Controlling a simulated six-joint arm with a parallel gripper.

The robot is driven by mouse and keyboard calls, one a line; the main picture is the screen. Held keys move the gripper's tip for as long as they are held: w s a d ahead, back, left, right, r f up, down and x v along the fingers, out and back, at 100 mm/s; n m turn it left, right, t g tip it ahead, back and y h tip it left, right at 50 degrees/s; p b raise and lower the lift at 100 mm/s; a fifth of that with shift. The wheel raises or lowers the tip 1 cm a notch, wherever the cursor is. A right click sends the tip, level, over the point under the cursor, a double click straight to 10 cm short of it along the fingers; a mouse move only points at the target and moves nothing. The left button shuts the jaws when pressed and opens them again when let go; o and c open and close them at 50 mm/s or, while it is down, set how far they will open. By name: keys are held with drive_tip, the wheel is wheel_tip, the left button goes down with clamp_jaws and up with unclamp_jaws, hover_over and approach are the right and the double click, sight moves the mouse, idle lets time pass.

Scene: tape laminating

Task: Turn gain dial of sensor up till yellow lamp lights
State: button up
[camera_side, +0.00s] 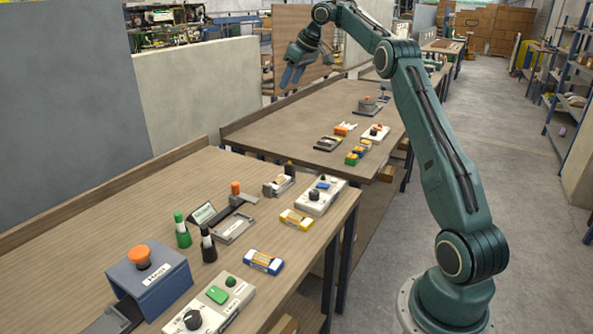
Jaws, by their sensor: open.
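My gripper (292,76) has blue fingers and hangs open and empty, high over the far end of the back table. Several control boxes could carry the gain dial; I cannot tell which is the sensor. A white box (232,312) at the front has a black dial (192,320) and green parts. Another white box (330,204) at the table's right edge has a black dial (314,195) and a blue part. A small white box (383,137) on the back table has an orange knob (376,128). My gripper is far from all of them. I see no lit yellow lamp.
A blue box with an orange button (139,257) stands at front left. Green (182,232) and black (208,246) bottle-shaped items stand upright beside a grey fixture (234,229). Small yellow (296,219) and blue-and-white (263,262) packs lie nearby. A gap separates the two tables.

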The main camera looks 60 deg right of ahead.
drive_tip(key=m+g, duration=0.2)
drive_tip(key=g, duration=0.4)
hover_over(314, 191)
wheel_tip(314, 191, down, 15)
drive_tip(key=shift+s+r, duration=0.1)
drive_tip(key=shift+s, duration=0.05)
wheel_tip(314, 191, down, 14)
drive_tip(key=shift+r, duration=0.15)
drive_tip(key=c, duration=1)
